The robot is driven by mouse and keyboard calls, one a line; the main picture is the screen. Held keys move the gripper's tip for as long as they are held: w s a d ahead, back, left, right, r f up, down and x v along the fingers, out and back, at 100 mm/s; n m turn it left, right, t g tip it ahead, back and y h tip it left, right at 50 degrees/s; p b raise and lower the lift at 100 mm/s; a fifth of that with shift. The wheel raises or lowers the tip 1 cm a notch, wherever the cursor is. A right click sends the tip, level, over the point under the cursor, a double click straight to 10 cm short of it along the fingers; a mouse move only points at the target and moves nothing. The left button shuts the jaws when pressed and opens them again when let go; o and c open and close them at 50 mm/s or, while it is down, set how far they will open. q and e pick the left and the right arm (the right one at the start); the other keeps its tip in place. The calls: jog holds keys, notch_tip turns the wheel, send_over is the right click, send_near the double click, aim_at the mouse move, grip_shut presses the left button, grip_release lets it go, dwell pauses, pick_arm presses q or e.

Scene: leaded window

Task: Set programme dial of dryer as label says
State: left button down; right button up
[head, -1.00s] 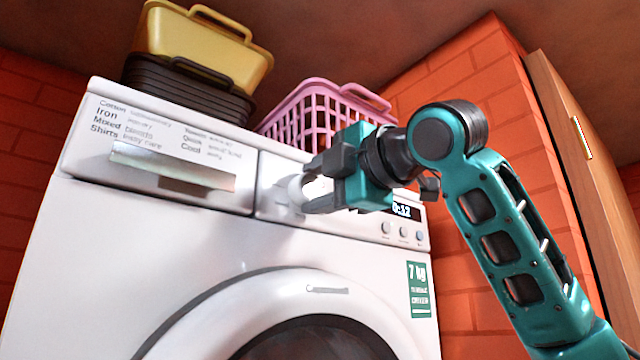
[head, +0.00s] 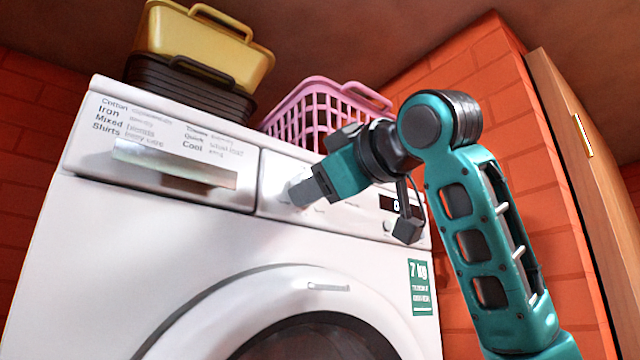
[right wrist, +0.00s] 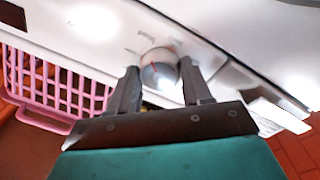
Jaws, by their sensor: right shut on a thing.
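The white dryer (head: 100,240) stands ahead of me with its control panel along the top. My right gripper (head: 308,188) is at the panel, just right of the drawer. In the right wrist view its two fingers (right wrist: 160,80) stand on either side of the round, pale programme dial (right wrist: 160,70) and are shut on it. A reddish line shows on the dial's face, and small blurred words lie around it. In the head view the gripper mostly hides the dial. Printed programme names (head: 115,118) stand above the drawer handle. My left gripper is not in view.
A pink basket (head: 300,115), a dark brown crate (head: 180,90) and a yellow crate (head: 190,45) stand on the dryer. A partly covered display (head: 390,203) and buttons lie right of my gripper. A wooden door or panel (head: 575,170) is at the right.

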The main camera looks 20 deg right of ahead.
jog(key=shift+r+m+g+y+b, duration=0.1)
jog(key=shift+m+g+y, duration=0.2)
jog(key=shift+m, duration=5.65)
jog(key=shift+r+m+g+y+b, duration=0.15)
jog(key=shift+m+g, duration=0.15)
jog(key=shift+m, duration=5.6)
jog(key=shift+r+m+g+y+b, duration=0.1)
jog(key=shift+m+g+y, duration=0.2)
jog(key=shift+m, duration=5.65)
jog(key=shift+f, duration=0.1)
jog(key=o, duration=1.1)
jog(key=shift+c, duration=0.2)
